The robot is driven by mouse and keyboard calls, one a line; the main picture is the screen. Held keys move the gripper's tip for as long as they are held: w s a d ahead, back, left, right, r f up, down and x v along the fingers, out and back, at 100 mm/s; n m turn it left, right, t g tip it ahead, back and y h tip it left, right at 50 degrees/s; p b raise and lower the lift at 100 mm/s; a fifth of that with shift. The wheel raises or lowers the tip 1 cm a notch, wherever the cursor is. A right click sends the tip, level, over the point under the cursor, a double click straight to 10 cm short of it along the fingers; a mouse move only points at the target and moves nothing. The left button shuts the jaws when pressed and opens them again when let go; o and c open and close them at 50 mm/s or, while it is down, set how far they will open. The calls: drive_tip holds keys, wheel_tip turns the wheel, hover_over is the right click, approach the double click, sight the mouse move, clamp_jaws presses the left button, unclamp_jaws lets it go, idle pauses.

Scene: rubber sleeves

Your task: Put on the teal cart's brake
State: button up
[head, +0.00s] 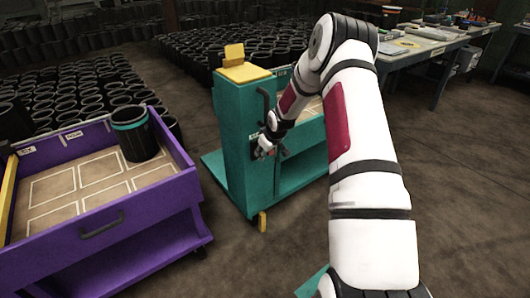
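The teal cart (236,140) stands in the middle of the head view, its end panel facing me. A yellow plate with an upright flap (243,67) sits on top of that end. A small yellow pedal-like part (262,221) sticks out low near the floor. A dark bar handle (264,103) is on the cart's side. My gripper (264,152) is beside the panel below this handle, well above the yellow pedal. It is small and dark here, so I cannot tell its opening or whether it touches the cart. My arm hides much of the cart's right part.
A purple cart (100,245) stands at the left, with one black sleeve with a teal band (135,133) on its marked tray. Many black sleeves (75,90) fill the floor behind. A workbench (425,50) stands at the back right. Floor shows between the carts.

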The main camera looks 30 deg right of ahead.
drive_tip(key=v, duration=1.1)
drive_tip(key=shift+r, duration=0.35)
drive_tip(key=shift+s, duration=0.1)
